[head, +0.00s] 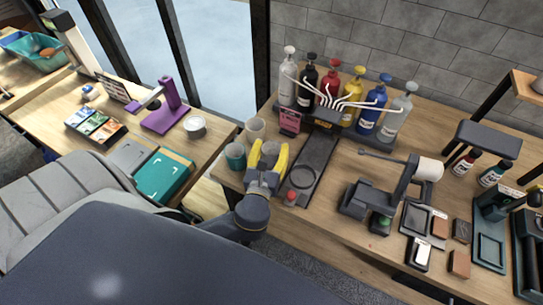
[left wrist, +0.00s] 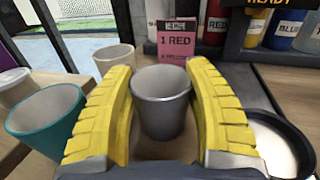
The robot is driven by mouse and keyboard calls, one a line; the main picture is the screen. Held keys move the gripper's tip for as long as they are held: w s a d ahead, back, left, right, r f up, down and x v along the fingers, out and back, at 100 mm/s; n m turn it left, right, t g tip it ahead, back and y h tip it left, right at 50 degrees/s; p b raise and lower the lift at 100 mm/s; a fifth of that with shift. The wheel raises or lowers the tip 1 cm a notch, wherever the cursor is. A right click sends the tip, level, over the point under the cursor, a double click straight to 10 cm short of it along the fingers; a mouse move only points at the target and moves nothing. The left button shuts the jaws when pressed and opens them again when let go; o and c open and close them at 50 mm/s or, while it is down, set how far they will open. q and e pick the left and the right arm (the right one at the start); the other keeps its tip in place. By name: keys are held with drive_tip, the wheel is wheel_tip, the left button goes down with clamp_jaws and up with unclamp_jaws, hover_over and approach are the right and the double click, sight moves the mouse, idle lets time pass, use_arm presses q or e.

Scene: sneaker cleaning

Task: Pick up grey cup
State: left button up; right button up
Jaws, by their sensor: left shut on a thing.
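The grey cup (left wrist: 161,103) stands upright between the two yellow fingers of my left gripper (left wrist: 161,70) in the left wrist view. The gripper is shut on its sides. In the head view my left gripper (head: 267,160) is at the left end of the long table, with the grey cup (head: 269,149) partly hidden between its fingers. The cup's base is hard to see, so I cannot tell whether it touches the table. A teal cup (head: 235,156) stands to its left and a cream cup (head: 255,129) behind it. My right gripper is not in view.
A pink card (left wrist: 174,42) reading "1 RED" stands behind the cup. A dark track with a round holder (head: 303,178) lies to the right. Several pump bottles (head: 331,83) stand at the back. A roller device (head: 390,190) stands farther right.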

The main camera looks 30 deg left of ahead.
use_arm(q)
drive_tip(key=shift+c, duration=0.7)
